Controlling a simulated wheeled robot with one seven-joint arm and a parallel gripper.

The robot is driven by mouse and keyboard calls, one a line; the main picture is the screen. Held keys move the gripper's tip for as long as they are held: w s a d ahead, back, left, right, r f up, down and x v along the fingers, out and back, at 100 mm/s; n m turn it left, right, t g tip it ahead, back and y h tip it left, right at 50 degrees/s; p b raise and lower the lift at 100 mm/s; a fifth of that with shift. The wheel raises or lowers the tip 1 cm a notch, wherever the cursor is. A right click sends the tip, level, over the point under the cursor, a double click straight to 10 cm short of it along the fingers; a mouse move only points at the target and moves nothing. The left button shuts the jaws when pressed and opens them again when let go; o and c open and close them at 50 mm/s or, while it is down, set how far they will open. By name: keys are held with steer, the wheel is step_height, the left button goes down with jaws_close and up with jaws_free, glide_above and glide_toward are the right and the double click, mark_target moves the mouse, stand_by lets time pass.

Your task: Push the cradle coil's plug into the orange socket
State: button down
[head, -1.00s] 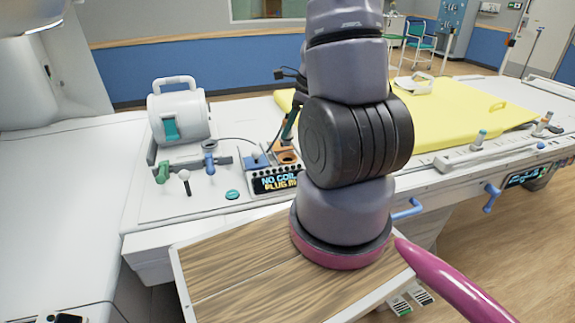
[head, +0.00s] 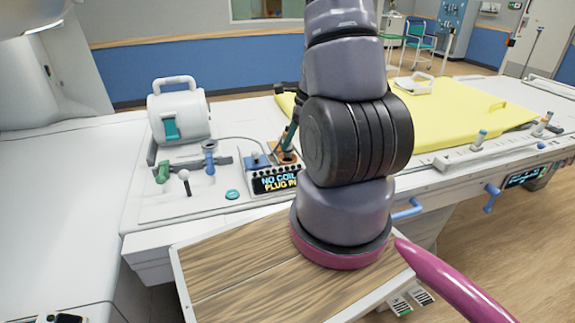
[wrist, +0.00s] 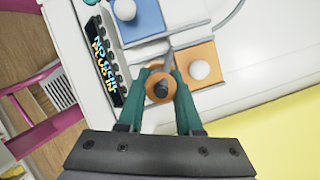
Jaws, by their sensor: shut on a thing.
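The cradle coil (head: 180,112), a pale housing with a handle and a teal part, stands at the left in the head view.
The box's display (head: 276,184) reads "NO COIL PLUG IN". A blue section (head: 256,161) lies left of the orange one. In the wrist view a white ball sits on an orange panel (wrist: 209,53) beside the fingers. Small levers (head: 209,158) stand left; a yellow mat (head: 450,115) lies right.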

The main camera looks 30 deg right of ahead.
steer(key=shift+f, duration=1.55)
steer(key=c, duration=0.5)
jaws_free()
steer(key=shift+r, duration=0.1)
steer(key=v, duration=1)
steer(key=shift+s+d+r, duration=0.15)
steer(key=shift+s+r, duration=0.05)
steer(key=shift+r, duration=0.1)
